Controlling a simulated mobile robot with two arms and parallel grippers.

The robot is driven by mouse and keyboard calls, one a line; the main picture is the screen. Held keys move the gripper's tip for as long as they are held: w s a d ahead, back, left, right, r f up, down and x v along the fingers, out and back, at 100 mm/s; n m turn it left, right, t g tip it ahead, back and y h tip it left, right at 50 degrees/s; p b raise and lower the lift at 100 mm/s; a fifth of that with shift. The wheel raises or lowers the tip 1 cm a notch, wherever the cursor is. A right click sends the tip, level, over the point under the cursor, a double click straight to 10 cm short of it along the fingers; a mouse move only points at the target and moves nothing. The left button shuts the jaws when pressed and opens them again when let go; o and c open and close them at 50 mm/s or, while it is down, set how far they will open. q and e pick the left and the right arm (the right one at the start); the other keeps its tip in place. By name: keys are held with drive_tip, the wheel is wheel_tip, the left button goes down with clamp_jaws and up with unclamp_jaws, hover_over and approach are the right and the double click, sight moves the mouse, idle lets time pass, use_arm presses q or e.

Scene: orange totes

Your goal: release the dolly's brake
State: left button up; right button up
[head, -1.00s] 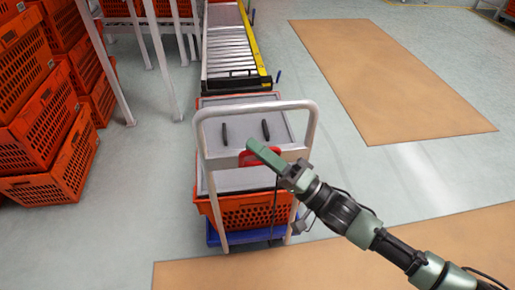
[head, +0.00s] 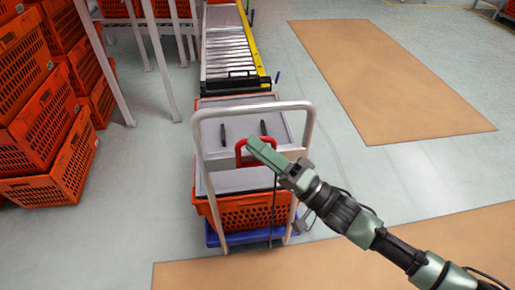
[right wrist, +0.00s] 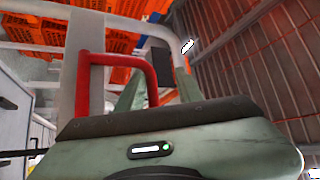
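The dolly has a blue base (head: 262,236) and a white tubular handle frame (head: 250,107). A red loop-shaped brake lever (head: 240,150) stands up on the frame's crossbar. My right gripper (head: 256,145) is at the lever, overlapping its right part in the head view. In the right wrist view, the red lever (right wrist: 115,60) is close in front of the palm. The green fingers of my right gripper (right wrist: 160,85) stand apart there, with the lever's right leg near the left finger. Whether they touch it I cannot tell. My left gripper is not in view.
An orange tote (head: 245,212) with a grey top sits on the dolly. A roller conveyor (head: 228,48) with a yellow side rail stands behind it. Stacked orange totes (head: 50,150) fill the left side. The floor to the right is clear, with brown mats (head: 385,75).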

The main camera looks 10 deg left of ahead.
use_arm(q)
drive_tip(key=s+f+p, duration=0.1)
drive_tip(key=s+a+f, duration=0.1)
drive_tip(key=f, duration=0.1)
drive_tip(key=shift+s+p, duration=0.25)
drive_tip(key=shift+p, duration=0.1)
use_arm(e)
drive_tip(key=s+d+f, duration=0.1)
drive_tip(key=s+d, duration=0.3)
drive_tip(key=d, duration=0.4)
drive_tip(key=shift+f, duration=0.25)
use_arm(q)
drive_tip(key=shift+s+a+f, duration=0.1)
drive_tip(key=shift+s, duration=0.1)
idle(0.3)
